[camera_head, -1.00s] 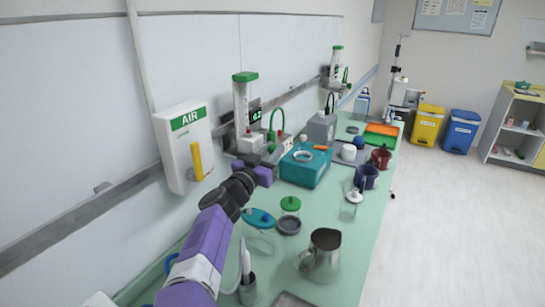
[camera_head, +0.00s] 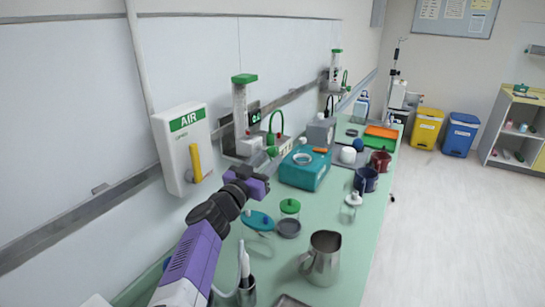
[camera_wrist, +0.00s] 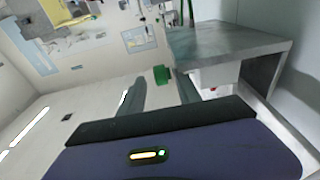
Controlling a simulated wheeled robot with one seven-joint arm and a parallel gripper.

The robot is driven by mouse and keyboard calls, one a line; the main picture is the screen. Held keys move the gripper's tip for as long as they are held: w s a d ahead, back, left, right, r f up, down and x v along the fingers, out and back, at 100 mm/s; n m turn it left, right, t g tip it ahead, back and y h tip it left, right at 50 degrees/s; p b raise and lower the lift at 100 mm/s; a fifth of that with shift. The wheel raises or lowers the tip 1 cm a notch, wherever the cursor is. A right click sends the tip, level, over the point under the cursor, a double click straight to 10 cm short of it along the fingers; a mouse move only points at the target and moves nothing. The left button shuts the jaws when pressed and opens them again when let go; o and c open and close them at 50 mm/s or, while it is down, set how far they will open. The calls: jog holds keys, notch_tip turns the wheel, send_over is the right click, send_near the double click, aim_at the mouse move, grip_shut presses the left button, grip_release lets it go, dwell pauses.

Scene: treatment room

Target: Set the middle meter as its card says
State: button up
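The nearer meter (camera_head: 241,110) stands at the wall, a clear upright tube with a green cap on a pale base. A small dark display (camera_head: 254,118) beside it shows green digits too small to read surely. A green knob (camera_head: 271,152) sticks out at its base; a green knob also shows in the wrist view (camera_wrist: 162,74). A farther meter (camera_head: 336,68) has a similar green cap. No readable card shows. My gripper (camera_head: 263,172) is just in front of the nearer meter's base. In the wrist view its fingers (camera_wrist: 158,92) are apart and empty, with the knob beyond them.
A teal box (camera_head: 306,171) stands right of my gripper. The white AIR box (camera_head: 183,150) is on the wall at left.

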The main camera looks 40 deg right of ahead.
jog(key=shift+v, duration=1.85)
